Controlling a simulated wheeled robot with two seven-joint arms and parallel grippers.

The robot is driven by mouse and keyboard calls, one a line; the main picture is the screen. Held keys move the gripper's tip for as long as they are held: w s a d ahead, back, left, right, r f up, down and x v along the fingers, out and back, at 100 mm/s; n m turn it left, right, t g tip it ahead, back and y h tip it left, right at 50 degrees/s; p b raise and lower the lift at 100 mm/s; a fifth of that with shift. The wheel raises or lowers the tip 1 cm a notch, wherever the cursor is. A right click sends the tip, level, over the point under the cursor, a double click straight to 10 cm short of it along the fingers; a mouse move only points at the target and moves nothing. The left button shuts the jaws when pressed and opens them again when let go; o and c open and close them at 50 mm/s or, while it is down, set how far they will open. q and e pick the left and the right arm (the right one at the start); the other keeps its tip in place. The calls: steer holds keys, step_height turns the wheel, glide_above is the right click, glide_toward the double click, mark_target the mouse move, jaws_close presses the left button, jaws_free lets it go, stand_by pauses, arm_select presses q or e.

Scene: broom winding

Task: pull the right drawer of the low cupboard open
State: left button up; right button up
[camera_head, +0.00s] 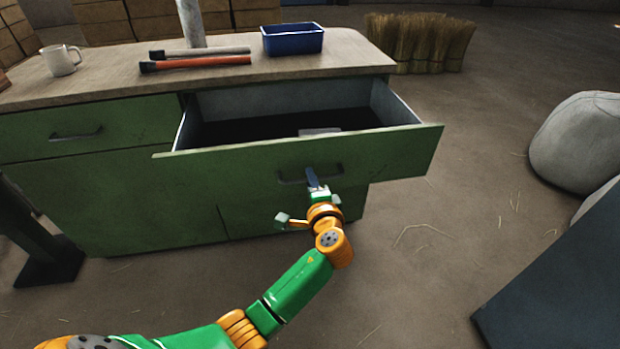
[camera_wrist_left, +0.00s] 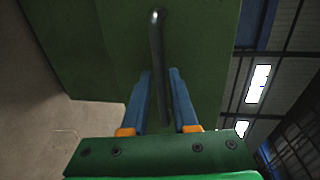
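The low cupboard (camera_head: 150,195) is green with a wooden top. Its right drawer (camera_head: 385,153) stands pulled well out, and its grey inside shows. A small pale flat object (camera_head: 320,131) lies in it. The drawer's dark bar handle (camera_head: 290,181) is on the front. My left gripper (camera_head: 313,177) is at this handle. In the left wrist view, the handle bar (camera_wrist_left: 156,45) runs between the two blue fingers of my left gripper (camera_wrist_left: 160,80), with a gap on each side. The fingers are apart, around the bar. My right gripper is not in view.
The left drawer (camera_head: 60,128) is shut. On the top are a white mug (camera_head: 61,60), two long-handled tools (camera_head: 200,63) and a blue bin (camera_head: 292,39). Straw bundles (camera_head: 420,42) stand behind. A grey sack (camera_head: 580,143) is at right.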

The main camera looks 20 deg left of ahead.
arm_select(q)
steer(key=v, duration=0.6)
